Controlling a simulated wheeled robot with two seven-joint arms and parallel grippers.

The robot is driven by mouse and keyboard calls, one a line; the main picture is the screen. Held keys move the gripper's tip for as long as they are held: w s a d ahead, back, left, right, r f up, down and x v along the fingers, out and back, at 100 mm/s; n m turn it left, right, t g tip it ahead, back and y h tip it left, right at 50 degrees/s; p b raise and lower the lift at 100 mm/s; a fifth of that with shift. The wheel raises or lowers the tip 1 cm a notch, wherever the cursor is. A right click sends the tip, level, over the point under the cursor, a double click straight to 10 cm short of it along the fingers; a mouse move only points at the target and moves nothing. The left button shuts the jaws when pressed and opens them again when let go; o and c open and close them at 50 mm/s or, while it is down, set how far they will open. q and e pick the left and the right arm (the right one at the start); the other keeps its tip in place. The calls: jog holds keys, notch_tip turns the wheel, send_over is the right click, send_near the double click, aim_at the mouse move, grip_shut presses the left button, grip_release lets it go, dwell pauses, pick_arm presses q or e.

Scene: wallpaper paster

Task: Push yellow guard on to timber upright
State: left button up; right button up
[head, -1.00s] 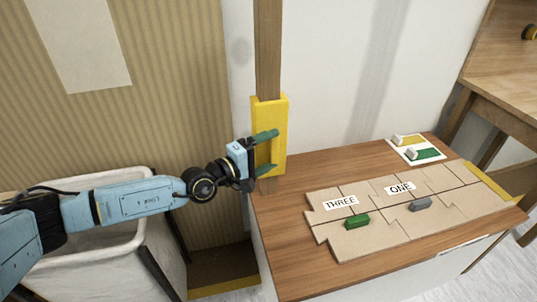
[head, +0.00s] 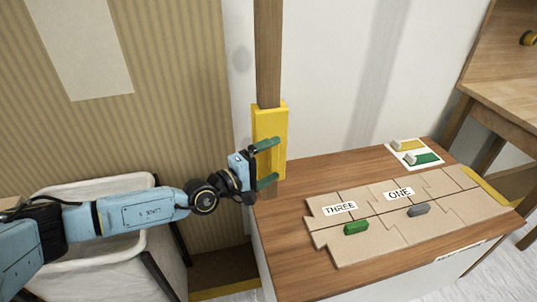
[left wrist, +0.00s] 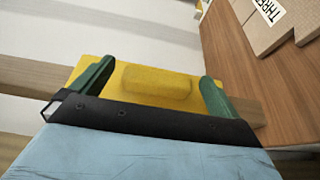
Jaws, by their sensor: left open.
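The yellow guard (head: 268,124) is a tall block standing against the timber upright (head: 268,50) at the table's back left corner. The timber shows above the guard and a little below it. My left gripper (head: 269,163) is open, its two green fingers one above the other in front of the guard. In the left wrist view the yellow guard (left wrist: 150,88) lies between the open fingers of my left gripper (left wrist: 153,88). I cannot tell whether the fingers touch it. The timber (left wrist: 35,75) runs out past the guard there. My right gripper is not in view.
The wooden table (head: 285,235) carries flat tan interlocking pieces (head: 370,232) marked THREE and ONE, with a green block (head: 356,228) and a grey block (head: 419,209). A white bin (head: 100,187) stands left, under my arm.

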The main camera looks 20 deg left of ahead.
pick_arm(q)
jog(key=s+d+p, duration=0.1)
jog(key=s+p, duration=0.1)
jog(key=s+d+p, duration=0.2)
jog(key=shift+s+p, duration=0.2)
jog(key=shift+p, duration=0.15)
dwell(0.3)
dwell(0.4)
